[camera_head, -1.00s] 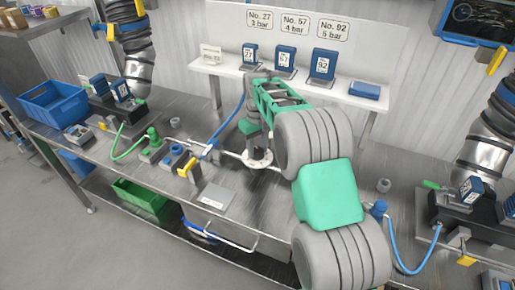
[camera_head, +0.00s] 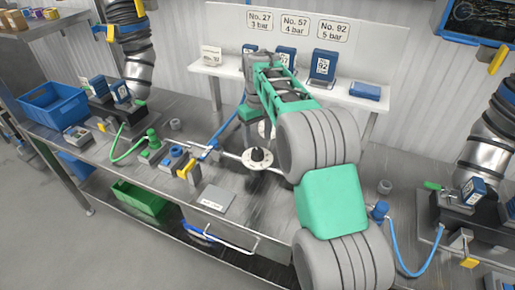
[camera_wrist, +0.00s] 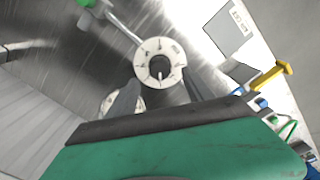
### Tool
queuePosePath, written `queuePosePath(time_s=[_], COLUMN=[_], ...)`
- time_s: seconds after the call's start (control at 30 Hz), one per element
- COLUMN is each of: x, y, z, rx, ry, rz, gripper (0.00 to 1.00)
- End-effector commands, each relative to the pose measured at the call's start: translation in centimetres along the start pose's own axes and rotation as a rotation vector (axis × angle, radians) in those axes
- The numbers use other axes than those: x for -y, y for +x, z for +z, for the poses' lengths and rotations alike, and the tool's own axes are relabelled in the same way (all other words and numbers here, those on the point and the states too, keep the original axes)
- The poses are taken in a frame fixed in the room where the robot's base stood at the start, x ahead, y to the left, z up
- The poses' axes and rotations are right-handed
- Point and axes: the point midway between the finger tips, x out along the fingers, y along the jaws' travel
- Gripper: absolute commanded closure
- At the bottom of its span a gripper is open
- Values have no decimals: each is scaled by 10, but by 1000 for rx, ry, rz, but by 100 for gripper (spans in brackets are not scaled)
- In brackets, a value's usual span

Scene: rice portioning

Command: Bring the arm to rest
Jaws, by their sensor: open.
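My gripper (camera_wrist: 158,95) is open, and its two grey fingers stand apart in the wrist view with nothing between them. In the head view the gripper (camera_head: 258,122) is above and behind a round white dial (camera_head: 258,159) with a dark centre, partly hidden by my arm. The dial (camera_wrist: 160,54) shows in the wrist view just beyond the fingers, with markings around its ring and a pale pointer at its centre. The gripper appears clear of it. A second white disc (camera_wrist: 107,103) is partly hidden by the left finger.
A metal pipe runs along the steel bench (camera_head: 100,153) to the dial. A grey plate (camera_head: 215,197) lies in front. Blue numbered blocks, including No. 92 (camera_head: 324,67), stand on the white shelf (camera_head: 228,70) behind my arm. A blue crate (camera_head: 52,103) is at the far left.

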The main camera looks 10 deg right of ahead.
Motion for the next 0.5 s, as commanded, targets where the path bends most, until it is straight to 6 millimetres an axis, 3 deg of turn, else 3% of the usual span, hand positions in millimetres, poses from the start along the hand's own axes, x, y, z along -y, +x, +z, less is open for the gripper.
queuePosePath(time_s=[0.2, 0.5], x=[0, 0], y=[-21, -22], z=[0, 0], rx=[1, 1], ry=[0, 0], rz=[0, 0], gripper=[40, 40])
